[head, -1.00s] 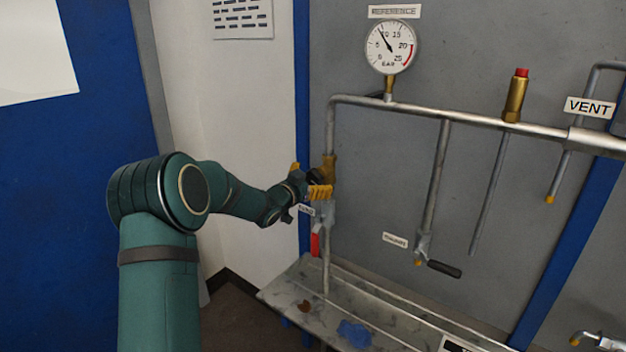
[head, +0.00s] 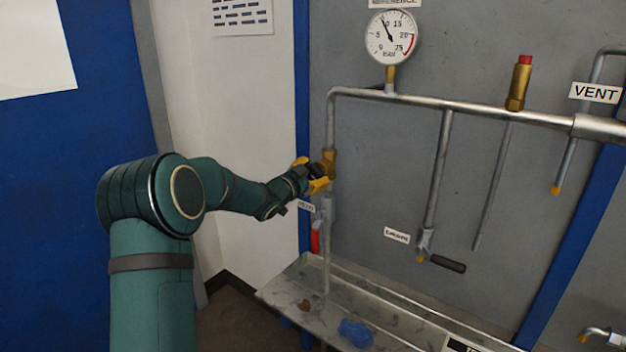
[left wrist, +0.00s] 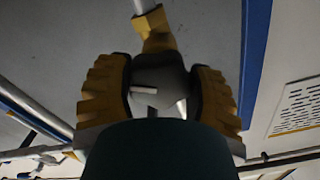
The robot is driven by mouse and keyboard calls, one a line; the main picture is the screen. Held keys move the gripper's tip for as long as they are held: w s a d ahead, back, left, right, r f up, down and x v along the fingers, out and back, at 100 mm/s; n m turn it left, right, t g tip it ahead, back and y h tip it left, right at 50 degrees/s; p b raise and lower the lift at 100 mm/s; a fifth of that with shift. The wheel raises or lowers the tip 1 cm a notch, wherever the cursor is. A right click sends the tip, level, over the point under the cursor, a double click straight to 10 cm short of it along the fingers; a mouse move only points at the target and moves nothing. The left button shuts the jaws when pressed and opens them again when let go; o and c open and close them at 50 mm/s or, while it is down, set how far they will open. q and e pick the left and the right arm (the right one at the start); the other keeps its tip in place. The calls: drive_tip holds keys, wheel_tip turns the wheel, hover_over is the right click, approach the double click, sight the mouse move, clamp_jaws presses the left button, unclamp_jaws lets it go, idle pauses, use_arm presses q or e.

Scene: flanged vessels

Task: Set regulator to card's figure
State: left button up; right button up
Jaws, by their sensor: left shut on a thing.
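The regulator is a brass body (head: 329,163) on the vertical pipe at the panel's left edge, with a dark knob. My left gripper (head: 318,177) is shut on that knob. In the left wrist view the knob (left wrist: 158,82) sits between the two ridged yellow fingers, and the brass body (left wrist: 154,28) is beyond it. The round reference gauge (head: 393,37) reads in bar, and its needle points up and slightly left, near 10. A printed sheet (head: 243,16) hangs on the white wall; its text is too small to read. My right gripper is not in view.
A red handle (head: 315,238) is below the regulator. A dark-handled valve (head: 447,264) is on a middle pipe. A brass fitting with red top (head: 519,83) stands on the horizontal pipe, left of the VENT label (head: 595,93). A metal tray (head: 285,291) lies below.

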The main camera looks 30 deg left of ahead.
use_arm(q)
drive_tip(key=o, duration=1.2)
drive_tip(key=s, duration=0.8)
drive_tip(key=s+a, duration=0.1)
drive_tip(key=s, duration=0.3)
